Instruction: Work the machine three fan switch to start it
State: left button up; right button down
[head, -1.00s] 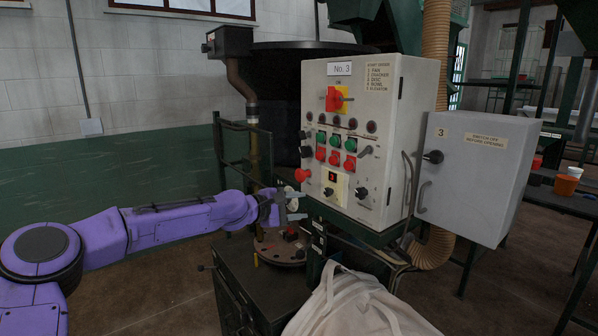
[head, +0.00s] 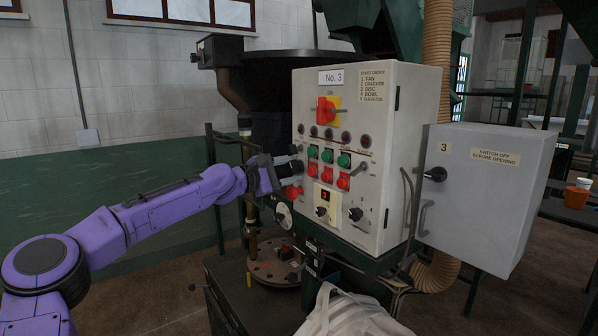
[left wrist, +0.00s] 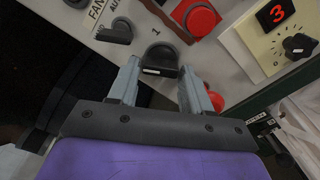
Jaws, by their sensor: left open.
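The machine three control panel (head: 345,90) is a pale box marked No. 3, with coloured buttons and dark knobs. In the left wrist view, a dark switch knob (left wrist: 160,57) with a small white tag sits between my left fingertips, near a "1" mark. Another dark knob (left wrist: 115,30) is up and left of it, beside the "FAN" lettering. My left gripper (left wrist: 160,70) is open around the first knob; I cannot tell whether it touches. In the head view my left gripper (head: 292,163) is at the panel's left edge and hides the controls there. My right gripper is not in view.
A red mushroom button (head: 293,192) sits just below my left gripper. A grey cabinet (head: 490,200) marked 3 stands at the panel's right. A white bulk bag (head: 350,315) lies below. A ribbed hose (head: 437,50) runs behind the panel.

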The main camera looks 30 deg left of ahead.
pick_arm(q)
jog(key=shift+s+r, duration=0.15)
jog(key=shift+s, duration=0.1)
jog(key=shift+s+r, duration=0.15)
jog(key=shift+s, duration=0.1)
jog(key=shift+c, duration=0.9)
jog(key=c, duration=0.6)
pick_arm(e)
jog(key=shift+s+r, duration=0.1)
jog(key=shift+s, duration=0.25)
